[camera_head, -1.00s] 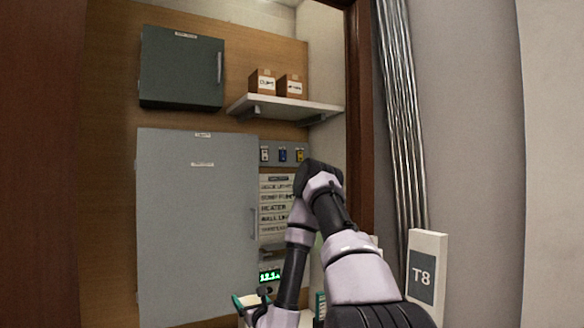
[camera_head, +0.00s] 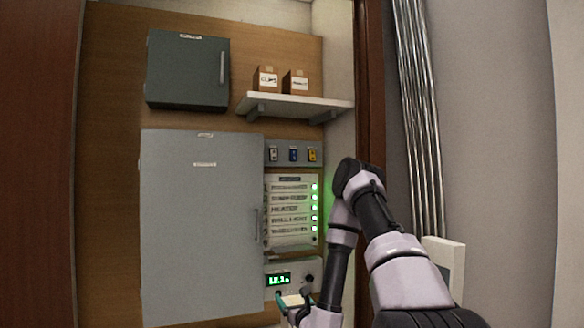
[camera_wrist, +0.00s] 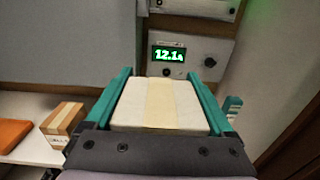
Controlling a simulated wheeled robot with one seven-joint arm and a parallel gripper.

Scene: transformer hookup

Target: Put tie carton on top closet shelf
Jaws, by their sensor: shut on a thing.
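My gripper (camera_wrist: 165,112) is shut on a pale carton (camera_wrist: 128,106) with a yellowish strip along its middle, held between teal fingers in the wrist view. Its label is not visible, so I cannot read whether it is the tie carton. The gripper and carton also show at the bottom of the head view (camera_head: 293,301), low in front of the meter panel. The top closet shelf (camera_head: 300,104) is white, on brackets at the upper right of the wooden back wall, well above my gripper. Two small brown labelled cartons (camera_head: 266,80) (camera_head: 295,83) stand on it.
A large grey cabinet (camera_head: 200,230) and a dark green box (camera_head: 188,70) are on the wall left of the shelf. A meter (camera_head: 279,280) sits below the labelled panel (camera_head: 290,208). A lower white surface (camera_wrist: 25,155) holds a brown carton (camera_wrist: 65,120) and an orange item (camera_wrist: 10,135).

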